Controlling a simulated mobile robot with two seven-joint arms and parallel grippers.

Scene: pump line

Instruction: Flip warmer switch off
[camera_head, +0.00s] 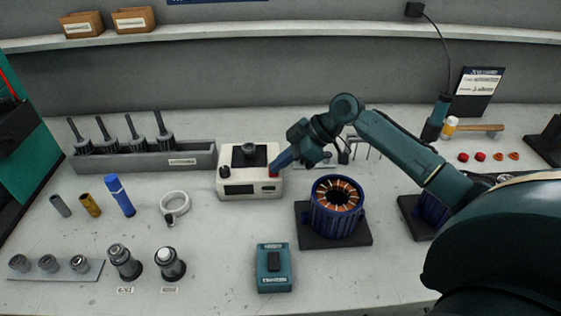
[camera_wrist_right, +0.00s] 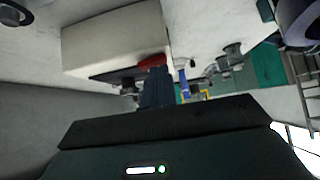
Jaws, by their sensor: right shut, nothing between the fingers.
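The warmer (camera_head: 236,181) is a cream box with a dark top plate, a black knob, a dark display and a red switch (camera_head: 274,174) at its right front. My right gripper (camera_head: 279,163) is shut and empty, its tip at the red switch from the upper right. In the right wrist view the shut fingers (camera_wrist_right: 156,88) point at the red switch (camera_wrist_right: 152,60) on the warmer's edge (camera_wrist_right: 112,40). They look to be touching or very close; I cannot tell which. The fingertips partly cover the switch, and its position is unclear. My left gripper is not in view.
A blue motor housing (camera_head: 319,218) with copper windings stands on a dark plate just right of the warmer. A grey bin (camera_head: 142,161) with several dark shafts is to the left. A teal box (camera_head: 273,281) lies in front. The bench between warmer and teal box is clear.

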